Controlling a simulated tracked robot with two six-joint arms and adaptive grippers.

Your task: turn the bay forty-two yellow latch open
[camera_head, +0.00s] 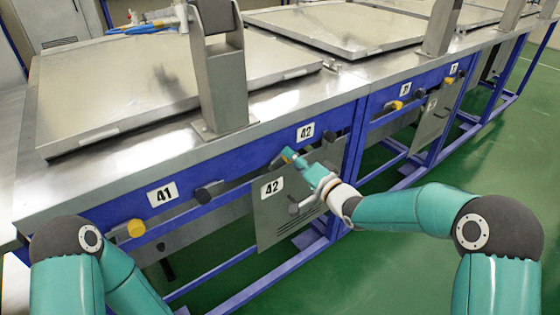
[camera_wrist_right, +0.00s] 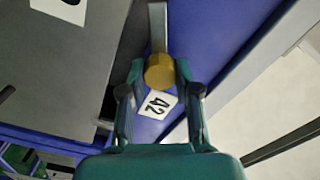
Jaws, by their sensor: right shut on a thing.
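The bay forty-two yellow latch (camera_wrist_right: 159,76) shows in the right wrist view as a round yellow knob, with a grey metal strip running up from it. My right gripper (camera_wrist_right: 160,66) has a finger on each side of the knob and is shut on it. In the head view my right gripper (camera_head: 291,157) is at the blue front rail, left of and below the "42" label (camera_head: 306,132), and hides most of the latch. My left arm shows at the lower left of the head view, but its gripper does not.
A grey hanging panel marked 42 (camera_head: 272,212) is below the rail. Bay 41 to the left has a yellow knob (camera_head: 136,228) and a black knob (camera_head: 203,195). A steel post (camera_head: 220,85) stands on the bench edge above. Green floor (camera_head: 420,265) is open at the right.

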